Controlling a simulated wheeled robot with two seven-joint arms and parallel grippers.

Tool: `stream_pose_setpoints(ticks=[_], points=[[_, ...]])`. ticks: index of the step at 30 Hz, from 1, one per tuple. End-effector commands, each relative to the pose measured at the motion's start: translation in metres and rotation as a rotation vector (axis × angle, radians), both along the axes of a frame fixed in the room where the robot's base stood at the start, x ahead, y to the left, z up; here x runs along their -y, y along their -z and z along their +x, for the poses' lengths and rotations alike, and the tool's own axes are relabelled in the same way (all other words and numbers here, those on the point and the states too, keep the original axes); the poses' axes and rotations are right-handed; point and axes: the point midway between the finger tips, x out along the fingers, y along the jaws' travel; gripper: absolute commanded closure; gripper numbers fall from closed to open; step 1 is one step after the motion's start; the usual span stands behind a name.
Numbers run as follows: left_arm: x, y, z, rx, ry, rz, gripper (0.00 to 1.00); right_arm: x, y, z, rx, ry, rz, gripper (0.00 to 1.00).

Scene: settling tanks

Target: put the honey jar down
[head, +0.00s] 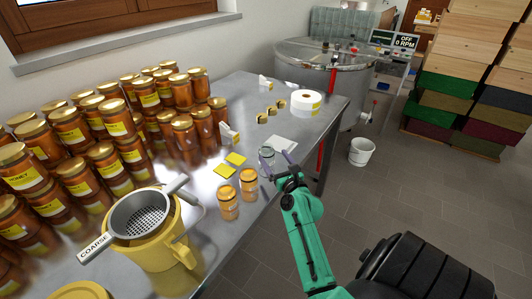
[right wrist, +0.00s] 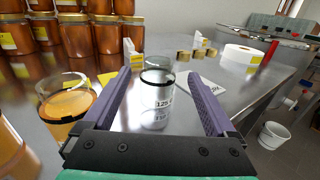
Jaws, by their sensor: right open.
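A small clear glass jar (right wrist: 157,88) with a dark rim and a printed label stands upright on the steel table (head: 245,100); it also shows in the head view (head: 266,154). It looks empty of honey. My right gripper (head: 277,161) is open, its purple fingers on either side of the clear jar, seen from the right wrist view (right wrist: 163,85) with gaps to both fingers. Two small amber honey jars (head: 228,204) (head: 249,184) stand to the left of the gripper. My left gripper is not in view.
Many filled honey jars (head: 115,120) crowd the table's left side. A yellow bucket (head: 165,250) with a coarse sieve (head: 140,218) stands in front. Yellow labels (head: 226,171), gold lids (head: 262,118), a white card (head: 281,144) and a tape roll (head: 305,101) lie nearby.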

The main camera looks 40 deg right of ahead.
Motion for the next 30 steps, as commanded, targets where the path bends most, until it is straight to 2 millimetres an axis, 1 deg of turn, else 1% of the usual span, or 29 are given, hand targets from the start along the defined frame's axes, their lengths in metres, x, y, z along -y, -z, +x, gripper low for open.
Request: stream_pose_setpoints(ticks=[1,5,9,12,15,19,20,21,23,24,26,27,30], points=[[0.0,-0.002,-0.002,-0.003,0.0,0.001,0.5,0.002,-0.001,0.008,0.001,-0.001,-0.001,0.08],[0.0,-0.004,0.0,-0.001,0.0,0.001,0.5,0.006,0.0,0.022,-0.001,-0.001,-0.001,0.08],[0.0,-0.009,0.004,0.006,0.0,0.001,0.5,0.013,0.002,0.047,-0.001,-0.001,-0.003,0.08],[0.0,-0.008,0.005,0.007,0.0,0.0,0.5,0.018,0.003,0.061,-0.001,0.0,-0.003,0.08],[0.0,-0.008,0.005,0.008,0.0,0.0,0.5,0.019,0.004,0.065,-0.002,0.0,-0.003,0.08],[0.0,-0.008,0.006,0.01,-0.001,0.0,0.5,0.019,0.004,0.065,-0.002,0.0,-0.002,0.08],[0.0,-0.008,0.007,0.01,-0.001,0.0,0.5,0.019,0.004,0.065,-0.002,0.0,-0.002,0.16],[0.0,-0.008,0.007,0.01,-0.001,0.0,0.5,0.019,0.004,0.065,-0.002,0.0,-0.002,0.31],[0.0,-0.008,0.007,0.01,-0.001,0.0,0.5,0.019,0.004,0.065,-0.002,0.0,-0.002,0.54],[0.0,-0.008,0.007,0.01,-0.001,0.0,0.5,0.018,0.004,0.065,-0.002,0.0,-0.002,0.7],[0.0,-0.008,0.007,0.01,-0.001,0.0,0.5,0.018,0.004,0.064,-0.003,0.0,-0.001,0.93],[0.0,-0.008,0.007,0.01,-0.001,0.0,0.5,0.018,0.004,0.064,-0.003,0.0,-0.001,1.0],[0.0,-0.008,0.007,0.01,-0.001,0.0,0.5,0.019,0.003,0.065,-0.001,0.0,-0.002,1.0]])
